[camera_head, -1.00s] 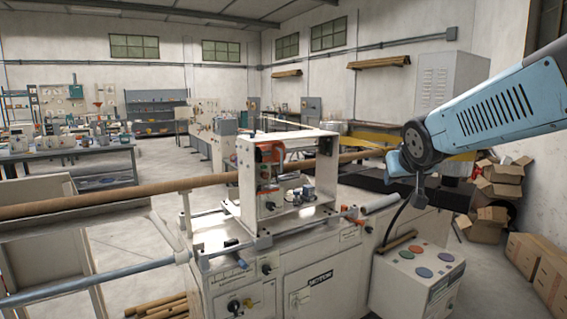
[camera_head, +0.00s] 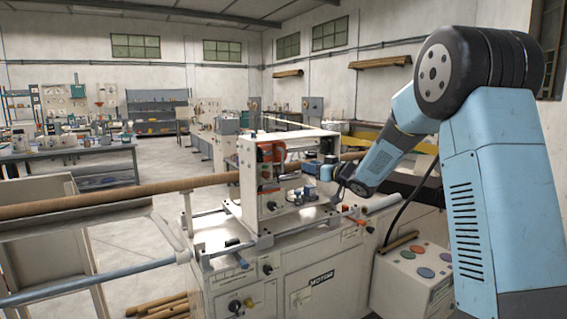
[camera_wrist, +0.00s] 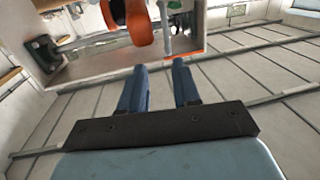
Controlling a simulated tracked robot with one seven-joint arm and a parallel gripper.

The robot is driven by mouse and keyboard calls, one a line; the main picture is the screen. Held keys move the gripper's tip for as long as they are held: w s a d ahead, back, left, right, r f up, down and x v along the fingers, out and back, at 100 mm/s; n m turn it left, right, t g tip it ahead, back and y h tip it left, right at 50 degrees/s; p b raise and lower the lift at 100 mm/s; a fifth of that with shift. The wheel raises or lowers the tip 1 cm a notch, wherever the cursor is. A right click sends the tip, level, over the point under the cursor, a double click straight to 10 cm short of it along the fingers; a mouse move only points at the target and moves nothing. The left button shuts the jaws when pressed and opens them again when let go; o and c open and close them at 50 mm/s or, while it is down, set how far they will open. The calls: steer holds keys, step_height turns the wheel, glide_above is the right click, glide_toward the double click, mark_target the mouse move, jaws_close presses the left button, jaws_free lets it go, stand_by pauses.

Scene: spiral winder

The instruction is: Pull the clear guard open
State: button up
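The winder head (camera_head: 246,180), a pale open-sided frame on the machine, stands at the middle of the head view. I cannot make out the clear guard's panel for certain. An orange part (camera_head: 266,152) shows inside the frame; the wrist view has an orange curved part (camera_wrist: 138,22) and an orange-red edge (camera_wrist: 185,56) ahead of my fingers. My gripper (camera_wrist: 160,67) has its two blue fingers apart, with nothing between them. In the head view my gripper (camera_head: 322,172) is at the right side of the frame; its fingertips are too small to read there.
The machine's cream cabinet (camera_head: 330,268) is below the frame. A brown tube (camera_head: 120,199) runs across the left. A control box with coloured buttons (camera_head: 408,275) stands at the front right. Cardboard boxes no longer show behind my arm.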

mark_target(283, 169)
steer(key=shift+y, duration=0.4)
steer(key=x, duration=0.5)
steer(key=f+x, duration=0.1)
steer(key=x, duration=0.8)
steer(key=shift+a+f, duration=0.15)
steer(key=shift+a, duration=0.4)
jaws_close()
